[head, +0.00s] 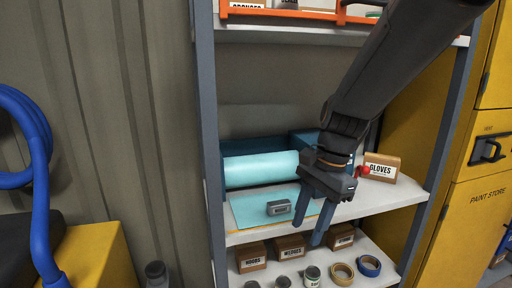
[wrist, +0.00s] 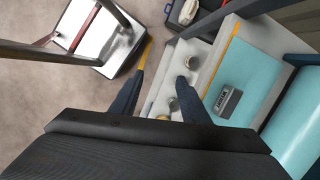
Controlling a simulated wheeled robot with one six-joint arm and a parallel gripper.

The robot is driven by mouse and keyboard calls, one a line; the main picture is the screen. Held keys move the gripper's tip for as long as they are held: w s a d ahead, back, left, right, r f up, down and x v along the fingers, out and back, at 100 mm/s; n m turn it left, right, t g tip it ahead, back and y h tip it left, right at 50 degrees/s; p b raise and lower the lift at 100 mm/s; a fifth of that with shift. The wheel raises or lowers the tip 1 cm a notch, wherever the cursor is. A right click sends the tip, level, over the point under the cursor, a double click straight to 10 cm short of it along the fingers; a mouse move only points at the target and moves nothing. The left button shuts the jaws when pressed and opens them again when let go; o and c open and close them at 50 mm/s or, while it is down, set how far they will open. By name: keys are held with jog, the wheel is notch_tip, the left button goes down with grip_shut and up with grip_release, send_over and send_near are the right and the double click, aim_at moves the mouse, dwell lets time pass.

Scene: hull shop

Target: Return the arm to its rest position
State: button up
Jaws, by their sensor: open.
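My gripper (head: 306,236) hangs from my arm in front of the shelf unit, fingers pointing down. It is open, with nothing between the fingers. In the wrist view my gripper (wrist: 160,80) shows two dark fingers apart, with the shelf edge and lower shelf beyond them. The arm comes down from the upper right, across the shelf opening.
A small grey labelled block (head: 278,208) lies on a teal sheet (head: 250,212), left of my gripper. A teal roll (head: 260,169) lies behind. A GLOVES box (head: 381,168) stands right. Boxes and tape rolls (head: 342,273) fill the lower shelf. An orange rack (head: 290,13) is above.

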jog(key=s+d+f+n+t+h, duration=0.1)
jog(key=s+d+f+n+h, duration=0.1)
jog(key=s+d+f+n, duration=0.5)
jog(key=shift+d+f+n+t, duration=0.35)
jog(key=shift+f+n, duration=0.7)
jog(key=shift+n, duration=1.35)
jog(key=shift+a, duration=0.1)
